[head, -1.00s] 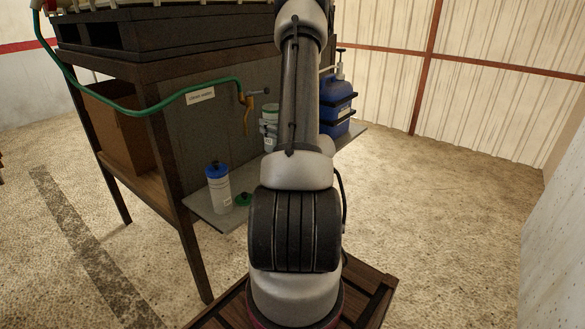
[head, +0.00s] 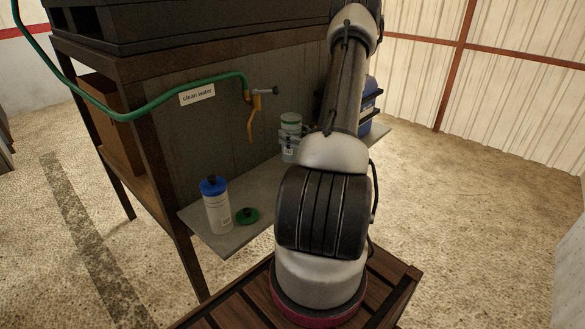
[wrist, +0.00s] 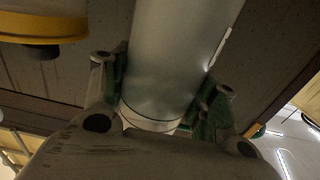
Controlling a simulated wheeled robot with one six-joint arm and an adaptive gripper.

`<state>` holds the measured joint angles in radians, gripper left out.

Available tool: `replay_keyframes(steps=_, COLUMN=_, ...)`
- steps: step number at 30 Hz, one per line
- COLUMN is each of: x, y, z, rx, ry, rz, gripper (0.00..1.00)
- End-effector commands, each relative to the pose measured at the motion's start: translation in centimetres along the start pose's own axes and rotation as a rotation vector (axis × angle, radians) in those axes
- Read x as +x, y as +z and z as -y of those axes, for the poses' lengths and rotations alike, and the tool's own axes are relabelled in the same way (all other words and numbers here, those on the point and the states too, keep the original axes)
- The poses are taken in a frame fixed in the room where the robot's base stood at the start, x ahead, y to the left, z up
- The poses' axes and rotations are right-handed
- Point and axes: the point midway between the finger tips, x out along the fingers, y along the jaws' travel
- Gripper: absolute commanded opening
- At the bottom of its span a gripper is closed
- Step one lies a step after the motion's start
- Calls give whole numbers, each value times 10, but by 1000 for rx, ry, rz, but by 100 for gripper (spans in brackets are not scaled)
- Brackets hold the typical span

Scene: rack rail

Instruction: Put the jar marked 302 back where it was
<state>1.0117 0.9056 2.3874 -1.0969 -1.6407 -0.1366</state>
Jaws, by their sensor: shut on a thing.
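My gripper (wrist: 164,80) is shut on a pale, translucent jar (wrist: 185,42) in the wrist view. Its green-padded fingers press on both sides, near a white band at the jar's end. No number is readable there. In the head view a pale jar with a greenish top (head: 291,121) is at the shelf's back, left of my arm. Grey parts cross its middle and may be my fingers. I cannot tell whether its base touches the shelf. My arm hides what is just right of it.
The grey shelf (head: 212,243) holds a white bottle with a blue cap (head: 217,208) and a green lid (head: 247,216) at its front left. A brass tap (head: 251,117) on a green hose (head: 150,107) hangs above. A blue container (head: 369,110) stands right, partly behind my arm.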

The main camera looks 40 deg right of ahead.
Motion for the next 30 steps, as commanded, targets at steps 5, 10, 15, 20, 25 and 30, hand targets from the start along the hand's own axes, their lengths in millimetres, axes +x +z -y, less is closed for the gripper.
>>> replay_keyframes(steps=5, x=0, y=35, z=0, rx=5, ry=0, rz=2, gripper=10)
replay_keyframes(steps=10, x=0, y=52, z=0, rx=2, ry=1, rz=0, gripper=10)
replay_keyframes(steps=15, x=0, y=77, z=0, rx=4, ry=1, rz=1, gripper=10)
replay_keyframes(steps=20, x=0, y=91, z=0, rx=2, ry=1, rz=0, gripper=10)
replay_keyframes(steps=25, x=0, y=91, z=0, rx=1, ry=1, rz=0, gripper=10)
replay_keyframes(steps=30, x=0, y=94, z=0, rx=1, ry=1, rz=0, gripper=10)
